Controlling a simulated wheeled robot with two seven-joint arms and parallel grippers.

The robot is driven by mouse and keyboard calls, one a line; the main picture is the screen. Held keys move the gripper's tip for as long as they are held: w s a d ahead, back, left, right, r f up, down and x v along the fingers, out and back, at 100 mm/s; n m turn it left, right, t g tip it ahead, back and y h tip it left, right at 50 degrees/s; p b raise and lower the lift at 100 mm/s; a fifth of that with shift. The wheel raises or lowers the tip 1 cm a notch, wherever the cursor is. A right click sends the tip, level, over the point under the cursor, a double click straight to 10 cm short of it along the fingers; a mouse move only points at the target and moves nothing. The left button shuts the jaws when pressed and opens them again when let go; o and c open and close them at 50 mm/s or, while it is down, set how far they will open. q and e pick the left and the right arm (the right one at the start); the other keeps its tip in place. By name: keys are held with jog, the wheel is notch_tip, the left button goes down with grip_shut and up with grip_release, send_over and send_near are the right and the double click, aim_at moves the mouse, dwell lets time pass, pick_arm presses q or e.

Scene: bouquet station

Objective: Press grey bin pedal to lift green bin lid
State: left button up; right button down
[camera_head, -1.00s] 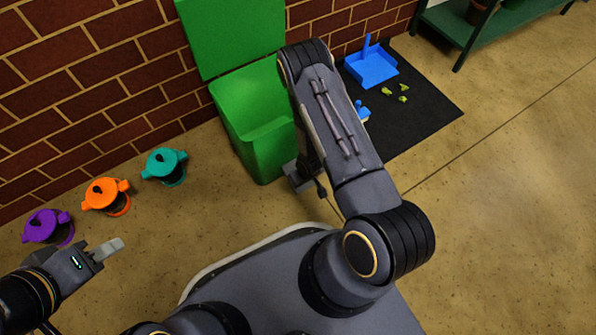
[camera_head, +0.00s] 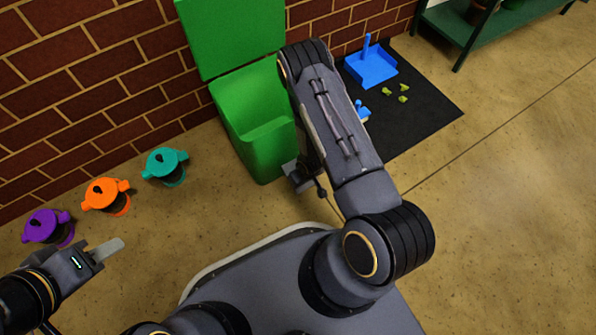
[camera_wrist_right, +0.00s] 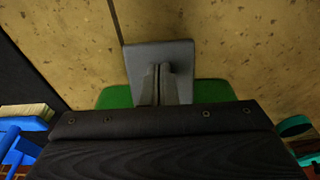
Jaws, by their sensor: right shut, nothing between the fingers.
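The green bin (camera_head: 262,148) stands against the brick wall in the head view. Its green lid (camera_head: 232,35) is raised upright at the wall, and the bin's mouth is open. The grey pedal (camera_wrist_right: 158,54) lies at the bin's foot in the right wrist view. My right gripper (camera_wrist_right: 162,72) is shut and empty, its fingertips over the pedal; whether they touch it I cannot tell. In the head view my right arm mostly hides this gripper. My left gripper (camera_head: 112,250) is at the lower left, away from the bin, its jaw gap unclear.
Purple (camera_head: 48,228), orange (camera_head: 107,197) and teal (camera_head: 165,166) lidded pots stand in a row left of the bin. A blue dustpan (camera_head: 371,66) and several green scraps (camera_head: 403,88) lie on a black mat (camera_head: 425,110) to its right.

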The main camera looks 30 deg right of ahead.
jog(key=w+p+v, duration=0.1)
jog(key=p+v, duration=0.5)
jog(key=v, duration=0.2)
jog(key=shift+w+r, duration=0.3)
jog(key=shift+r, duration=0.3)
